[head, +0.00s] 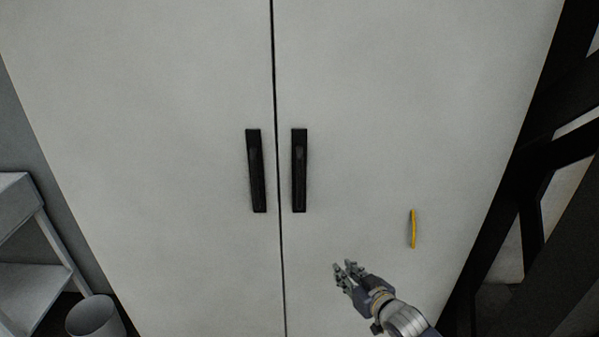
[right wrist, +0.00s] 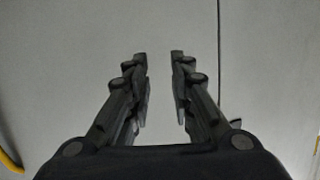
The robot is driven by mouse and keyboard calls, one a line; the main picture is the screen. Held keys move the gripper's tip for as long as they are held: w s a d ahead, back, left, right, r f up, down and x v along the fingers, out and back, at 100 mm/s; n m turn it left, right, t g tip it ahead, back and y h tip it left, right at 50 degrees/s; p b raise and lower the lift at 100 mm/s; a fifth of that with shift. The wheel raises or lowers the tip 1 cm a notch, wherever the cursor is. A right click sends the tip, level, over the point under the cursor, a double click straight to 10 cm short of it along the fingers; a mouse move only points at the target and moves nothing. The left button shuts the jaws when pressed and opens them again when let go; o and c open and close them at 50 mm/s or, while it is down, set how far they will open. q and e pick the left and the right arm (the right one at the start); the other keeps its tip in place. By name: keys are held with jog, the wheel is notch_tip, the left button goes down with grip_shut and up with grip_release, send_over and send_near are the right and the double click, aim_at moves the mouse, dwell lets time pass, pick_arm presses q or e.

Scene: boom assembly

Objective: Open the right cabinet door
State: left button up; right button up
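The right cabinet door (head: 400,90) is light grey and shut, with a thin dark seam between it and the left door (head: 150,120). Its black vertical handle (head: 299,170) is just right of the seam. The left door's matching handle (head: 256,170) is just left of it. My right gripper (head: 342,268) is in front of the right door, below and right of its handle, and touches neither handle. In the right wrist view its fingers (right wrist: 160,56) are apart with nothing between them, and the door seam runs beside them. My left gripper is not in view.
A thin yellow bar (head: 412,229) shows at the right door, right of my right gripper. A dark frame (head: 535,150) stands right of the cabinet. A grey shelf unit (head: 35,215) and a round bin (head: 95,317) are at lower left.

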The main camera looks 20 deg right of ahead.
jog(key=a+r+n+t+y+p, duration=0.15)
jog(key=a+r, duration=0.25)
jog(key=r, duration=1.2)
jog(key=t+y, duration=0.2)
send_near(301, 185)
jog(key=shift+n, duration=0.35)
jog(key=p+x, duration=0.3)
jog(key=x, duration=0.7)
jog(key=shift+w, duration=0.25)
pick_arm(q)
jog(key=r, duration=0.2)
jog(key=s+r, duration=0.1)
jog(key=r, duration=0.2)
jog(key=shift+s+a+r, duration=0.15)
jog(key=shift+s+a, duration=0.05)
pick_arm(e)
jog(key=shift+w, duration=0.15)
grip_shut()
